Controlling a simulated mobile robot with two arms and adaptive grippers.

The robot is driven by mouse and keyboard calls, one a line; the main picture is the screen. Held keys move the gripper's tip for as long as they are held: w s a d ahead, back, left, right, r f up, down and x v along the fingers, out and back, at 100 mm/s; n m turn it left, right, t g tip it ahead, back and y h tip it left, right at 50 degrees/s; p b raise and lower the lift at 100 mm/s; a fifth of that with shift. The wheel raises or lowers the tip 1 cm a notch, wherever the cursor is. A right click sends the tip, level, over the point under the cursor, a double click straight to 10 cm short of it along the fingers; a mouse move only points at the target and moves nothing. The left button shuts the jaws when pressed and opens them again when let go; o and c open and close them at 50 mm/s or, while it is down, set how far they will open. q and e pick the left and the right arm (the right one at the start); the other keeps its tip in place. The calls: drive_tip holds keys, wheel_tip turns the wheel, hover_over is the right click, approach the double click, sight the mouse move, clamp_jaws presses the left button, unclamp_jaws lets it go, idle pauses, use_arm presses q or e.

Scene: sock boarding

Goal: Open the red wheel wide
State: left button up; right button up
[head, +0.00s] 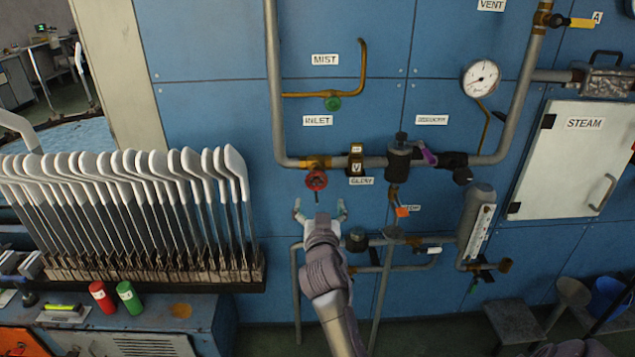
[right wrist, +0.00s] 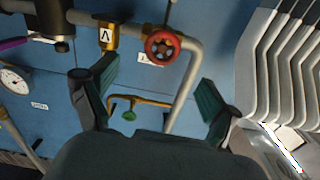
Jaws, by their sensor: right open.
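The red wheel (head: 316,180) is a small round valve handle on the grey pipe, below the INLET label in the head view. It also shows in the right wrist view (right wrist: 162,46), above the space between my fingers. My right gripper (head: 320,206) is open and empty, with its fingers a little below the wheel in the head view and apart from it as far as I can tell. Its two dark green fingertips (right wrist: 157,85) stand wide apart in the right wrist view. My left gripper is in neither view.
A green wheel (head: 333,103) sits on the brass MIST pipe above. A black fitting (head: 399,160) and purple lever (head: 428,154) are right of the red wheel. A rack of white sock boards (head: 240,172) stands at the left. Lower pipes (head: 383,262) run behind my right arm.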

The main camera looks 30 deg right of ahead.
sight(317, 182)
drive_tip(key=x, duration=0.9)
drive_tip(key=shift+w+p, duration=0.35)
drive_tip(key=shift+w, duration=0.05)
drive_tip(key=shift+w+d, duration=0.25)
drive_tip(key=shift+w, duration=0.25)
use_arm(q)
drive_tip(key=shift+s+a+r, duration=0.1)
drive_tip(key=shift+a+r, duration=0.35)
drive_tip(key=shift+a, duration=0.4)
use_arm(e)
drive_tip(key=c, duration=0.3)
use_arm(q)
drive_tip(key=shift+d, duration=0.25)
use_arm(e)
drive_tip(key=c, duration=0.9)
